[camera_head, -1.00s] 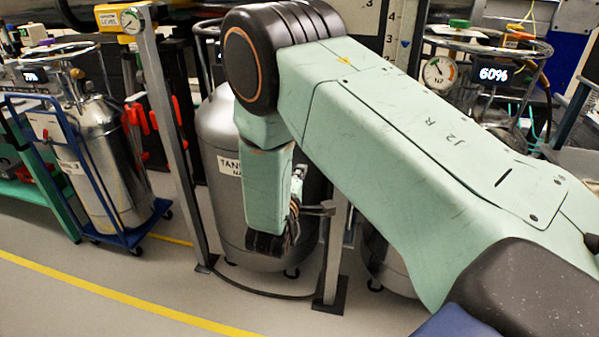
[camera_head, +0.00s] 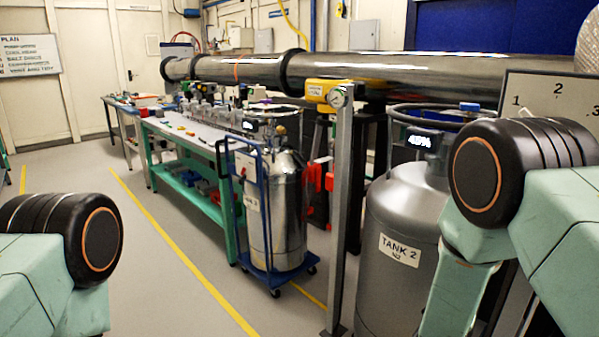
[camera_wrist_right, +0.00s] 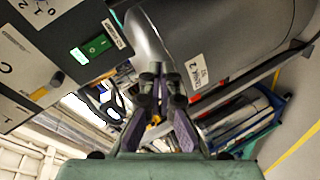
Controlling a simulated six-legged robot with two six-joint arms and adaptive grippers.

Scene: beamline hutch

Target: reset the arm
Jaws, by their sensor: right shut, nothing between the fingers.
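My right arm (camera_head: 555,200) comes in from the right in the head view, its black elbow joint high and its forearm pointing down. Its gripper is below that view. In the right wrist view my right gripper (camera_wrist_right: 163,88) is shut and empty, its purple-sided fingers drawn together. Tank 2 (camera_wrist_right: 215,35) lies beyond the fingers there, and I cannot tell how far off it is. My left arm (camera_head: 50,260) shows at the lower left of the head view, only its elbow and nearby links. My left gripper is out of sight.
A blue cart (camera_head: 275,278) carries a silver tank (camera_head: 280,215). A green bench (camera_head: 185,180) stands beyond. A panel (camera_wrist_right: 60,50) is close in the wrist view. Floor at left is clear.

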